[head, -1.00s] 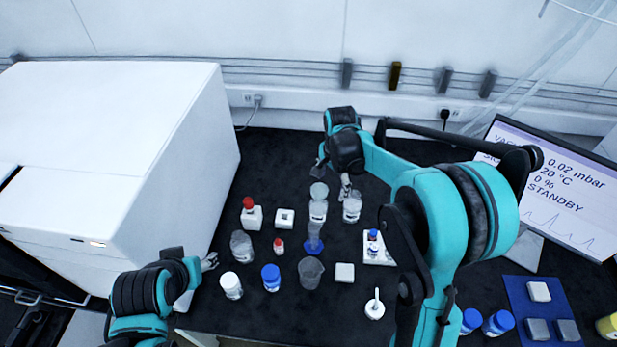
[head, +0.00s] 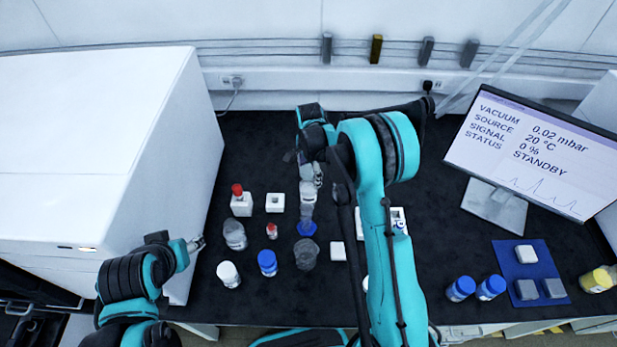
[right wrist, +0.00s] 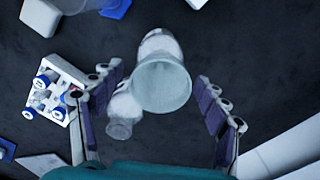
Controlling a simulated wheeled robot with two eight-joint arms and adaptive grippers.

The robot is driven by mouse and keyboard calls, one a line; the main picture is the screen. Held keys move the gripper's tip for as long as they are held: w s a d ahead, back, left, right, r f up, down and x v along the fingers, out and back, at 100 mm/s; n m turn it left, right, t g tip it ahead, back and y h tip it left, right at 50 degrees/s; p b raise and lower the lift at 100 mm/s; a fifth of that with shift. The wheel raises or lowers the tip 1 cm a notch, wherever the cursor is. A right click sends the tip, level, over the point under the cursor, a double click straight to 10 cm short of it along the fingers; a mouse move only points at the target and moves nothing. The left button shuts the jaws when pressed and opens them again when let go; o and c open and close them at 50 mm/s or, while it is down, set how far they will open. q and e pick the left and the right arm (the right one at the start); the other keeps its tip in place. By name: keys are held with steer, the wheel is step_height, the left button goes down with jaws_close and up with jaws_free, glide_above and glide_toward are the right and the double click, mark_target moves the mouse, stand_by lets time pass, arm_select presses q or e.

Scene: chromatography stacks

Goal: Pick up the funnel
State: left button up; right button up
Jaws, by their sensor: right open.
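The funnel (right wrist: 163,86) is a translucent, pale cup with a wide round mouth. In the right wrist view it lies between the two fingers of my right gripper (right wrist: 160,100), with clear gaps on both sides. A whitish body shows behind it; I cannot tell how the two join. In the head view, the funnel (head: 307,188) is partly covered by my right gripper (head: 316,178), which is open beside and above it at the back of the glassware. My left gripper (head: 196,243) is left of the glassware, away from the funnel; its finger gap is unclear.
A clear jar (right wrist: 120,118) stands close to the left finger in the wrist view, near a white rack (right wrist: 58,80) of blue-capped vials. In the head view, a beaker (head: 306,255), a blue-capped bottle (head: 267,262) and a white-capped bottle (head: 228,274) stand in front.

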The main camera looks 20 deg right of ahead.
steer(key=c, duration=1.1)
steer(key=shift+c, duration=0.2)
